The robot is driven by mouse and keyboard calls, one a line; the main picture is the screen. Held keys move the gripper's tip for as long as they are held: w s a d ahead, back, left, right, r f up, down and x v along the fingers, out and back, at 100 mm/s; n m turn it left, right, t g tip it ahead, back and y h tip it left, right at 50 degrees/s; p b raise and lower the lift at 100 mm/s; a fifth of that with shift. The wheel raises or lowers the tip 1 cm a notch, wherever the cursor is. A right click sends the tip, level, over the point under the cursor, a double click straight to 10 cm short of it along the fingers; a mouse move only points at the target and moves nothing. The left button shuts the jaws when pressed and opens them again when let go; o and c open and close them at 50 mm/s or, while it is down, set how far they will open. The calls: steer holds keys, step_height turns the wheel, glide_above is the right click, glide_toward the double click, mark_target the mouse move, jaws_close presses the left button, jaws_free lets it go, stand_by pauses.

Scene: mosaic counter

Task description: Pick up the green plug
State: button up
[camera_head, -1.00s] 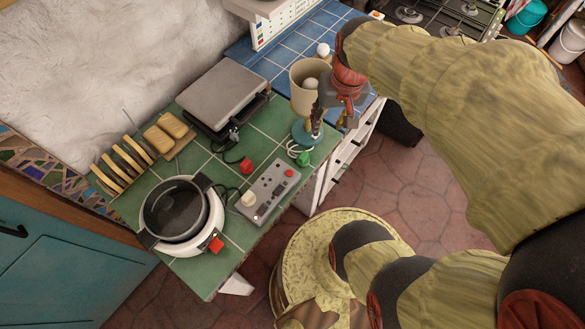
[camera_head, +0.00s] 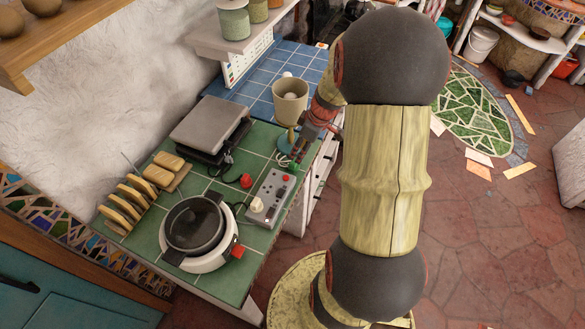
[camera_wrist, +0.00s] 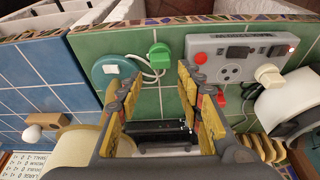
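The green plug (camera_wrist: 160,54) lies on the green-tiled counter in the wrist view, on a white cable beside a round teal base (camera_wrist: 113,74). In the head view my arm and gripper mostly hide it. My gripper (camera_wrist: 158,82) is open, its two yellow-padded fingers apart with nothing held between them. The plug shows just beyond the gap between the fingertips, and no contact is visible. In the head view my gripper (camera_head: 299,148) is low over the counter's right edge.
A grey power strip (camera_head: 272,194) holds a white plug (camera_head: 256,205); a red plug (camera_head: 246,180) lies nearby. A beige cup (camera_head: 290,104) stands behind my gripper. A grill press (camera_head: 208,122), a round cooker (camera_head: 198,232) and a toast rack (camera_head: 130,200) fill the left.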

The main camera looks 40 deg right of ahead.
mark_target(294, 161)
steer(key=shift+a+f, duration=0.15)
steer(key=shift+f, duration=0.05)
steer(key=b+x, duration=0.1)
steer(key=x, duration=0.6)
steer(key=shift+f, duration=0.15)
steer(key=shift+c, duration=1.3)
steer(key=c, duration=0.4)
steer(key=shift+c, duration=0.4)
